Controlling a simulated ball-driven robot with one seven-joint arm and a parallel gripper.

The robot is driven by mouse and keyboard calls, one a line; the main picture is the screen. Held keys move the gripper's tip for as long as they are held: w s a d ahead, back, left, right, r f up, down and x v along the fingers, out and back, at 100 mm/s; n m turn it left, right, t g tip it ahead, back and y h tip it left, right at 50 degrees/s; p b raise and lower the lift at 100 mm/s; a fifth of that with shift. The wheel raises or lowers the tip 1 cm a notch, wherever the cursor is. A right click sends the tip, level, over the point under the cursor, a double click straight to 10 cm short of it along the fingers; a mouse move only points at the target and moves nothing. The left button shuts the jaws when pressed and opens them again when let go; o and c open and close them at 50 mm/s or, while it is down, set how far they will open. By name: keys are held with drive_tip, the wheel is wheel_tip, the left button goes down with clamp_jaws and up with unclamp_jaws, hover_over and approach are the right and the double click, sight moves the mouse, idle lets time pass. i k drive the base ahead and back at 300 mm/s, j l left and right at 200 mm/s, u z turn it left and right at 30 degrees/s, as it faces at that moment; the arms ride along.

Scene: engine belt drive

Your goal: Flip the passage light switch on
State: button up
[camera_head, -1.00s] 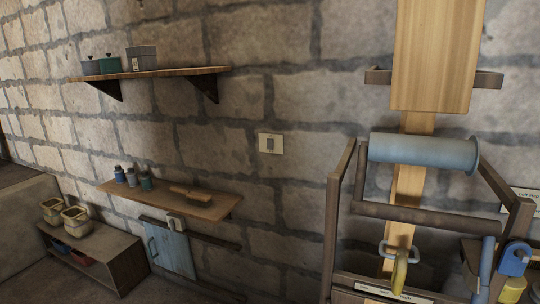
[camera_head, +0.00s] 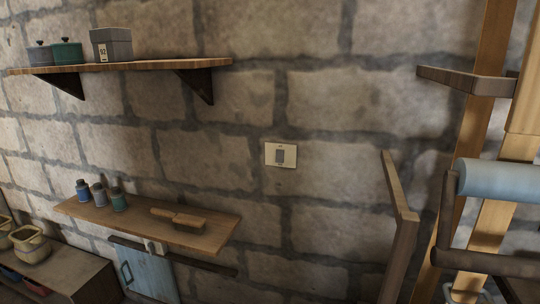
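The passage light switch (camera_head: 280,155) is a small cream plate with a grey rocker in its middle. It is mounted on the stone block wall, near the middle of the view, right of the two shelves. Its rocker is too small to tell which way it is tipped. My gripper does not show in the view, and nothing visible touches the switch.
An upper shelf (camera_head: 140,67) with pots and a grey box is at the upper left. A lower shelf (camera_head: 205,229) holds bottles and a brush. A wooden frame (camera_head: 402,215) with a blue-grey roller (camera_head: 500,180) stands at the right. The wall around the switch is clear.

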sight(279, 158)
drive_tip(key=i+l, duration=0.1)
drive_tip(key=i, duration=0.8)
drive_tip(key=i+l+u, duration=0.1)
drive_tip(key=i, duration=0.8)
